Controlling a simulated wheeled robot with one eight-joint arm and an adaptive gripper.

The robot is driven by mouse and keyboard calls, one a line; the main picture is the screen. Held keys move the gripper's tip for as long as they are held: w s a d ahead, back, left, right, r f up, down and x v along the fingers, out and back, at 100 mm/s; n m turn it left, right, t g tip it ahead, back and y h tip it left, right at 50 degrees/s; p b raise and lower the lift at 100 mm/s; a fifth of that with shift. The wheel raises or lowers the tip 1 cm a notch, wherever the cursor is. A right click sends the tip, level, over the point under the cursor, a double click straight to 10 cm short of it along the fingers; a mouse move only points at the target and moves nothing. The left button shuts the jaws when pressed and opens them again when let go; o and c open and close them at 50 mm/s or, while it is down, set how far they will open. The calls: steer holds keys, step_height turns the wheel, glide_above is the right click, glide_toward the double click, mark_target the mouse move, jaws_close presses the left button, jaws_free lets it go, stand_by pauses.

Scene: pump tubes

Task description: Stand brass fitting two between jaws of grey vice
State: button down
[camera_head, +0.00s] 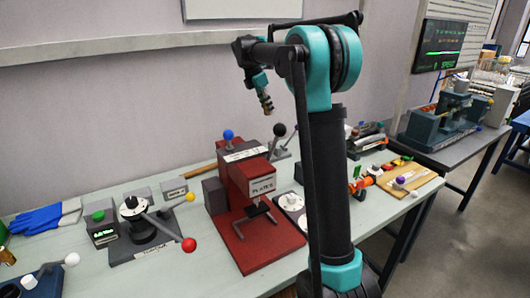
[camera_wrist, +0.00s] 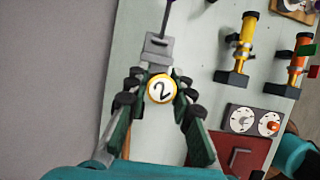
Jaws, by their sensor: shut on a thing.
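My gripper (camera_head: 263,95) is high above the back of the bench, shut on a brass fitting (camera_head: 267,104) that hangs tilted below the fingers. In the wrist view the fitting (camera_wrist: 161,89) shows end-on as a round cap marked 2, between the two fingers of my gripper (camera_wrist: 155,92). A grey block with a bar (camera_wrist: 156,46) lies on the bench just beyond the fitting in that view. It may be the grey vice, but I cannot tell for sure, and its jaws are not clear. The fitting is apart from it.
A red press (camera_head: 250,190) stands mid-bench, with a lever device (camera_head: 140,220) to its left. Yellow-orange upright parts (camera_wrist: 240,45) and a dial plate (camera_wrist: 252,121) are at right in the wrist view. A blue-grey machine (camera_head: 420,127) stands on another table.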

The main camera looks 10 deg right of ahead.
step_height(320, 180, down, 19)
stand_by(0.5)
steer(key=c, duration=1.8)
jaws_free()
steer(key=shift+f, duration=0.15)
steer(key=o, duration=0.5)
steer(key=v, duration=1.2)
